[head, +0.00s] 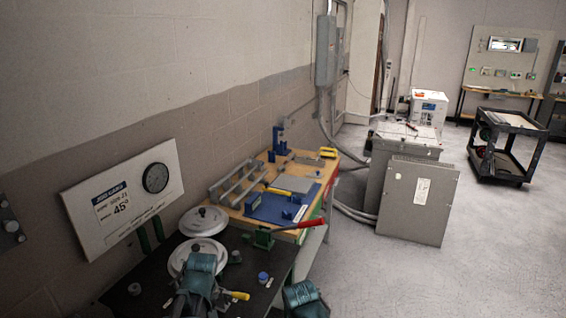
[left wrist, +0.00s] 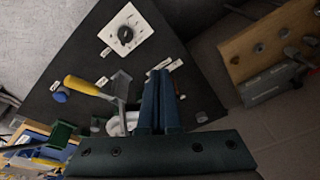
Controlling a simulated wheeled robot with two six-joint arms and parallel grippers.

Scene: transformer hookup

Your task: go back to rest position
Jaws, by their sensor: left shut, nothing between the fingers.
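My left gripper (head: 200,266) is over the dark bench at the bottom of the head view, beside a yellow-handled tool (head: 237,295). In the left wrist view its two teal fingers (left wrist: 160,98) are pressed together with nothing between them. The yellow-handled tool (left wrist: 85,87) lies on the dark bench (left wrist: 78,55) to the left of the fingers, apart from them. Part of my right arm's teal end (head: 304,298) shows at the bottom edge of the head view; its fingertips are hidden.
Two white round discs (head: 203,221) and a blue knob (head: 263,277) are on the dark bench. A red-handled tool (head: 298,225) lies near the wooden workbench (head: 328,172). Grey transformer cabinets (head: 418,203) stand beyond.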

